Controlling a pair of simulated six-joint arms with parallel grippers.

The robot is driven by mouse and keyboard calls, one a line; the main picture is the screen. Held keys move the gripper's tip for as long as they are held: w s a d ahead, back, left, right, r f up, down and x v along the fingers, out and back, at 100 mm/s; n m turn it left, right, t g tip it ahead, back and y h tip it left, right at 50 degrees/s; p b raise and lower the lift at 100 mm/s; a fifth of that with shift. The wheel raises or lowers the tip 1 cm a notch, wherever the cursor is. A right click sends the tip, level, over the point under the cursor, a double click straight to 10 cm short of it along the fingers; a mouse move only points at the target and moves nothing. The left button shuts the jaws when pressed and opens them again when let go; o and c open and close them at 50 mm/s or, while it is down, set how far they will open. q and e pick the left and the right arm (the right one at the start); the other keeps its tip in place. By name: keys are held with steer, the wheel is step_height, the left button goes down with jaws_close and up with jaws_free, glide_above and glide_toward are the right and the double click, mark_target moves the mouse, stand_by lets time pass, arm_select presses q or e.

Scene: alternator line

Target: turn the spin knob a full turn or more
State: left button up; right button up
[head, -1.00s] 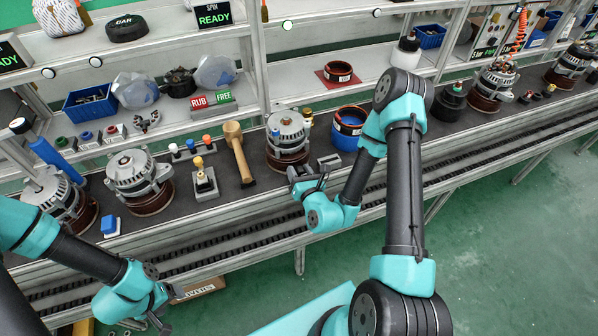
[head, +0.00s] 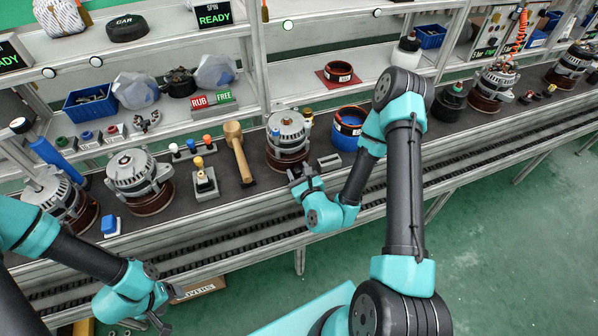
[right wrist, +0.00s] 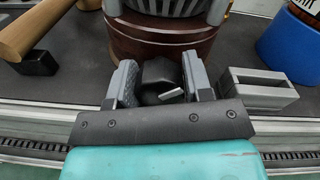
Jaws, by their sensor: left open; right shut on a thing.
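The spin knob (right wrist: 158,73) is black, with a pale pointer mark on its near side. It sits at the front of the reddish-brown base of an alternator (head: 288,137). In the right wrist view, my right gripper (right wrist: 160,84) has one finger on each side of the knob and is shut on it. In the head view the right gripper (head: 304,176) hides the knob. My left gripper (head: 160,318) is open and empty at the lower left, below the line and far from the knob.
A grey open block (right wrist: 259,88) stands close to the right finger; a blue bin (head: 348,130) is behind it. The conveyor rail (head: 245,221) runs along the front.

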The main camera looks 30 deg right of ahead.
steer(key=shift+n, duration=0.4)
steer(key=o, duration=0.9)
steer(key=shift+o, duration=0.2)
